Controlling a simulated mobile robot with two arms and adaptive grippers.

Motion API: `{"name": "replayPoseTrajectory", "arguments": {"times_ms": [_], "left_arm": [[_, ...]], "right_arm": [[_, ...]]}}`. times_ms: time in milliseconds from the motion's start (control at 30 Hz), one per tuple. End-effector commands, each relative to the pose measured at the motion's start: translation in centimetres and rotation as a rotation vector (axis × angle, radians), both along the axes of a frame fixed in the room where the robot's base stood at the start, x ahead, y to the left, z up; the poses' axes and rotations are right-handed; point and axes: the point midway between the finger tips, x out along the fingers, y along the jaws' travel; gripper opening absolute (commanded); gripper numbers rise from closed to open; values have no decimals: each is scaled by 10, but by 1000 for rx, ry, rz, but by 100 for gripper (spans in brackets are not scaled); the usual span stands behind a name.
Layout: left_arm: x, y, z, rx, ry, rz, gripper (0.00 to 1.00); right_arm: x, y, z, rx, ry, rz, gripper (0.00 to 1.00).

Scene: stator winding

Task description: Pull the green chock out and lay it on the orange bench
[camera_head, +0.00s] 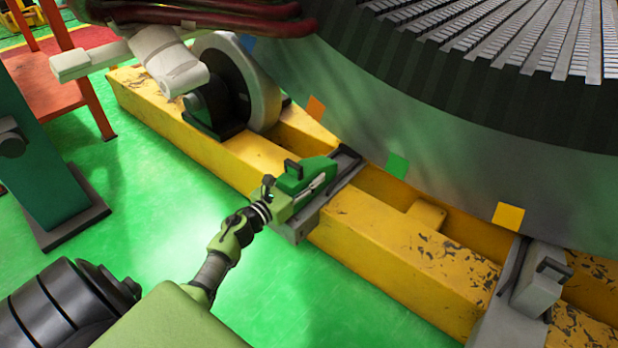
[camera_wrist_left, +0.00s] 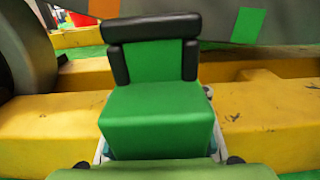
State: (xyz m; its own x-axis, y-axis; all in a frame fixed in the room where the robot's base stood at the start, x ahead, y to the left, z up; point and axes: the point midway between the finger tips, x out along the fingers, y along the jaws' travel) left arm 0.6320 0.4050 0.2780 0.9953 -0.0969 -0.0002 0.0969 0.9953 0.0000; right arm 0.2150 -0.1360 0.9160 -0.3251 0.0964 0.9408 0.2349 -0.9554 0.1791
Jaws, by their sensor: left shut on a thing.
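The green chock (camera_head: 307,174) with a black handle sits on a grey bracket on the yellow beam, close to the big round stator (camera_head: 450,150). It fills the middle of the left wrist view (camera_wrist_left: 155,118), with its black handle on top. My left gripper (camera_head: 283,196) is shut on the chock at its near end; its fingers are mostly hidden behind the chock in the wrist view. The orange bench (camera_head: 48,88) stands at the upper left of the head view, and the part of its top that shows looks bare. My right gripper is not in view.
The yellow beam (camera_head: 400,255) runs diagonally under the stator. A grey roller wheel (camera_head: 245,85) stands on it to the left, and a grey chock (camera_head: 540,290) sits at the lower right. A dark green post (camera_head: 40,150) stands before the bench. Green floor is clear between.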

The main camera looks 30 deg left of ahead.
Motion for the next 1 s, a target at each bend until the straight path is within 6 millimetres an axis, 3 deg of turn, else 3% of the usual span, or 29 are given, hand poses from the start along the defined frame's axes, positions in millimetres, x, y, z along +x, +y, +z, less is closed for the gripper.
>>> {"name": "replayPoseTrajectory", "arguments": {"times_ms": [433, 467, 500, 867, 1000], "left_arm": [[0, 1, 0, 0, 0, -1, 2], [0, 1, 0, 0, 0, -1, 49], [0, 1, 0, 0, 0, -1, 59], [-1, 1, 0, 0, 0, -1, 61], [-13, 2, -1, 0, 2, -1, 61]], "right_arm": [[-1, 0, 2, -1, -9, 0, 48], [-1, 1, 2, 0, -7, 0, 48], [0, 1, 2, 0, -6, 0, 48], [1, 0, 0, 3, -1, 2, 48], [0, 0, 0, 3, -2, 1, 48]]}}
